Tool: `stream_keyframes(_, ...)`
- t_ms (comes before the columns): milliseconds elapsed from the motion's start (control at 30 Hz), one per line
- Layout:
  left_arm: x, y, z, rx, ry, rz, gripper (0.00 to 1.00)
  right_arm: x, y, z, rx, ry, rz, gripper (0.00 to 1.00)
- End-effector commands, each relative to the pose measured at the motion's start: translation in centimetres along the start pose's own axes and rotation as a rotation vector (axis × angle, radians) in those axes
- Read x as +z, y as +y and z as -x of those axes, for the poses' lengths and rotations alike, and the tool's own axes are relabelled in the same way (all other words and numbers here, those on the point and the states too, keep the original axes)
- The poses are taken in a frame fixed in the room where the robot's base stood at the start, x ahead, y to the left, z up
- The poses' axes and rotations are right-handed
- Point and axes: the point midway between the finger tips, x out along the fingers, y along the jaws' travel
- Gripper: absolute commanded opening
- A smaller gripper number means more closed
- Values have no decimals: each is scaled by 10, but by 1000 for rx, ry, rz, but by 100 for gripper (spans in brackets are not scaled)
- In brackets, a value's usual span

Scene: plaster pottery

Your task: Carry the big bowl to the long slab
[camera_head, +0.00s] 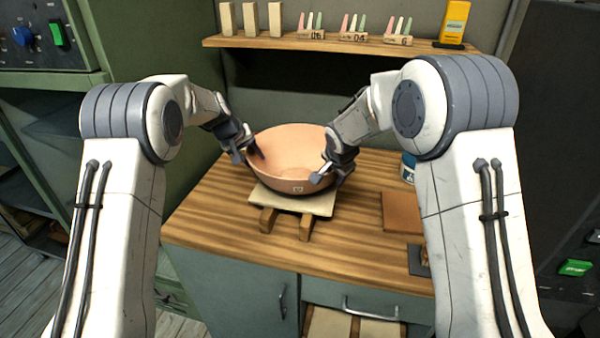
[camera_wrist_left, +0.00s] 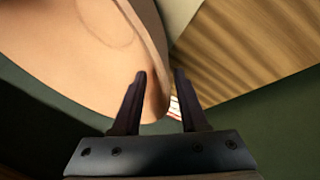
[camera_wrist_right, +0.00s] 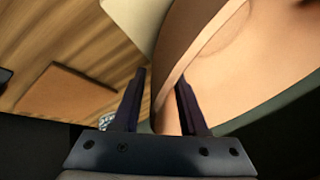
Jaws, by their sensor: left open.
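The big bowl (camera_head: 290,150) is wide and pinkish-tan and stands upright on a pale square board (camera_head: 290,200) on the counter. My left gripper (camera_head: 245,154) is at its left rim; in the left wrist view the open fingers (camera_wrist_left: 161,75) straddle the bowl's wall (camera_wrist_left: 90,50), one inside and one outside. My right gripper (camera_head: 328,176) is at the right rim; in the right wrist view its fingers (camera_wrist_right: 161,78) stand apart on either side of the bowl's wall (camera_wrist_right: 240,60), with a gap visible. I cannot make out which thing is the long slab.
Two wooden blocks (camera_head: 304,228) support the board. A brown tile (camera_head: 402,212) lies on the counter right of the bowl, with a blue-and-white container (camera_head: 408,168) behind it. A wall shelf (camera_head: 345,44) holds pale blocks, coloured sticks and a yellow device. The counter's front left is clear.

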Motion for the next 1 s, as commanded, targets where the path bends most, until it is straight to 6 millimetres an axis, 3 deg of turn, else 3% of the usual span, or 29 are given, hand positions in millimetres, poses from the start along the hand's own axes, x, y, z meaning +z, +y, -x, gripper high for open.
stream_keyframes(167,0,1,11,1,-1,0,43,0,-1,0,-3,0,0,43)
stream_keyframes(500,-2,0,80,1,3,-1,43,0,-2,0,-4,0,1,43)
stream_keyframes(700,-2,0,110,1,3,0,43,0,-2,0,-4,0,1,43)
stream_keyframes(867,-1,0,118,0,0,0,43,0,-2,4,-5,1,1,43)
stream_keyframes(1000,-1,0,120,0,0,0,43,0,-3,21,-9,2,-1,43)
